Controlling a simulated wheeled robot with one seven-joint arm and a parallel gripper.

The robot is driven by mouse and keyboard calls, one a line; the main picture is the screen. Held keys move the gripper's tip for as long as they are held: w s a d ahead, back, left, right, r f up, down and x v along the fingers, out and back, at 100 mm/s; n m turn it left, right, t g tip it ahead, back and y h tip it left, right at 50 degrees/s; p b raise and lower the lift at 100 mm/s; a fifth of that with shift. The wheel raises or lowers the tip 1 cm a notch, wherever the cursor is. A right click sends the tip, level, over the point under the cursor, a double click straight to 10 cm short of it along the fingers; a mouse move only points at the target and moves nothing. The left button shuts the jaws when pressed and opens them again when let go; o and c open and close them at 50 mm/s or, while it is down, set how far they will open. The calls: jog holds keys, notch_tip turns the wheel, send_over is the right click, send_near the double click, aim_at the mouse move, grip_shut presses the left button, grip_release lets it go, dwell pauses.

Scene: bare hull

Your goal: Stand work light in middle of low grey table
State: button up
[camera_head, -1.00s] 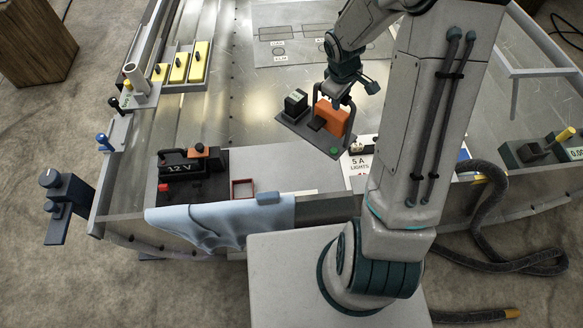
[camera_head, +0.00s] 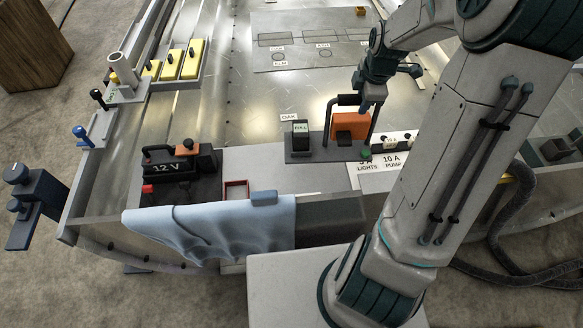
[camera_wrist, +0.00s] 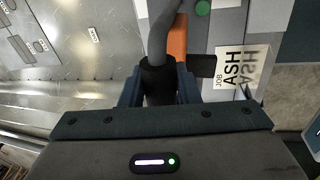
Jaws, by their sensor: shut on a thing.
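My gripper (camera_head: 373,104) is shut on the dark arched handle (camera_head: 347,99) of a dark carrier plate (camera_head: 312,155). The wrist view shows the fingers around a black grip (camera_wrist: 158,82). An orange block (camera_head: 350,125) stands under the handle, with a black block marked FUEL (camera_head: 301,134) to its left and a green knob (camera_head: 366,153) at the corner. I cannot tell whether the orange block is the work light; no other clear lamp shows. The plate is level, over or on the grey bench surface (camera_head: 258,158); contact is unclear.
A 12 V battery unit (camera_head: 171,168), a red-rimmed tray (camera_head: 236,190) and a blue cloth (camera_head: 215,228) lie left of the carrier. A labelled switch panel (camera_head: 378,176) is to its right. A panel with drawn outlines (camera_head: 310,40) lies behind; the metal hull floor (camera_head: 245,95) between is mostly bare.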

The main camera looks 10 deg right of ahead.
jog(key=shift+d+f+n+b, duration=0.25)
jog(key=shift+f+n+b, duration=0.05)
jog(key=shift+n+b, duration=0.1)
jog(key=shift+w+a+f, duration=0.15)
jog(key=shift+a+f, duration=0.1)
jog(key=shift+a, duration=0.05)
jog(key=b, duration=0.3)
send_over(316, 138)
jog(key=x, duration=0.4)
jog(key=s+x, duration=0.1)
jog(key=x, duration=0.1)
jog(key=shift+f, duration=0.25)
jog(key=shift+s+b+x, duration=0.15)
jog(key=shift+s+x, duration=0.05)
jog(key=shift+x, duration=0.8)
jog(key=shift+s+b+x, duration=0.15)
jog(key=shift+s+x, duration=0.05)
jog(key=shift+x, duration=0.8)
grip_shut()
jog(key=o, duration=1.1)
grip_release()
jog(key=shift+s+f, duration=0.1)
jog(key=shift+f, duration=0.05)
